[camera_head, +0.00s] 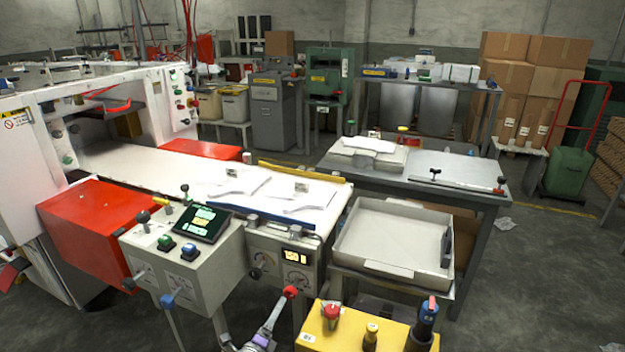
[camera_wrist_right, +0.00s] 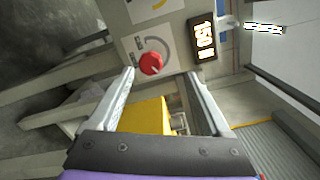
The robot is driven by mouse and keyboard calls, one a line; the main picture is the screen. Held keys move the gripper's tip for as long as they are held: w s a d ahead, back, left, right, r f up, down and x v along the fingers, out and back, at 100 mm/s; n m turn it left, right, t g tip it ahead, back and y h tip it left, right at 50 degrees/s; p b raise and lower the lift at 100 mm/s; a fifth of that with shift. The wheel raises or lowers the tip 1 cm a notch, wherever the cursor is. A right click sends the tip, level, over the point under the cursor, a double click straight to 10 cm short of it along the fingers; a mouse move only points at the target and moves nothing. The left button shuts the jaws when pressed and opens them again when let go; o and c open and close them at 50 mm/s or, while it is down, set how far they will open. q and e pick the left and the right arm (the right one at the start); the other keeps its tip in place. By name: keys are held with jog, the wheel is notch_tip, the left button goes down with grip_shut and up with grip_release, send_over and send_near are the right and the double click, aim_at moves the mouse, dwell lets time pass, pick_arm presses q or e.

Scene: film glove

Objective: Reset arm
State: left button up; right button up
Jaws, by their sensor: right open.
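My right gripper (camera_head: 272,318) is low in the middle of the head view, in front of the control console. Its jaws are open, and nothing shows held between them. In the right wrist view my right gripper (camera_wrist_right: 158,78) has its two fingers apart, with a red knob (camera_wrist_right: 151,63) beyond the gap. The red knob also shows in the head view (camera_head: 290,292), just above the fingers. I cannot tell whether the fingers touch it. My left gripper is not in view.
The control console (camera_head: 185,255) with levers stands left of my right gripper. A yellow box (camera_head: 345,345) with knobs is at its right. Behind are the machine bed with white film pieces (camera_head: 240,186), a white tray (camera_head: 390,238) and a grey worktable (camera_head: 455,170). Floor at right is mostly clear.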

jog(key=w+d+r+n+t+y, duration=0.1)
jog(key=d+r+n+y, duration=0.2)
jog(key=r+n, duration=0.3)
jog(key=w+d+r+n+y, duration=0.1)
jog(key=d+r+n+y, duration=0.2)
jog(key=r, duration=0.5)
jog(key=s+d+r+n+g+y, duration=0.35)
jog(key=s+n, duration=0.25)
jog(key=n, duration=0.2)
jog(key=s+d+f+n+g+h, duration=0.1)
jog(key=s+d+f+n+g, duration=0.25)
jog(key=s+d, duration=0.6)
jog(key=s+d+f+n+g+h, duration=0.2)
jog(key=s+d+f+g, duration=0.25)
jog(key=s, duration=1.05)
jog(key=s+d+f+n+g+h, duration=0.1)
jog(key=s+d+f+n+g, duration=0.3)
jog(key=s+d, duration=0.6)
pick_arm(q)
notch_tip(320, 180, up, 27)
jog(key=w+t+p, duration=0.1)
jog(key=p, duration=2.2)
jog(key=shift+p, duration=0.35)
pick_arm(e)
notch_tip(320, 180, up, 26)
jog(key=a+t, duration=0.2)
jog(key=shift+s+a+f+m, duration=0.2)
jog(key=shift+s+a+m, duration=0.05)
jog(key=shift+a+m, duration=0.1)
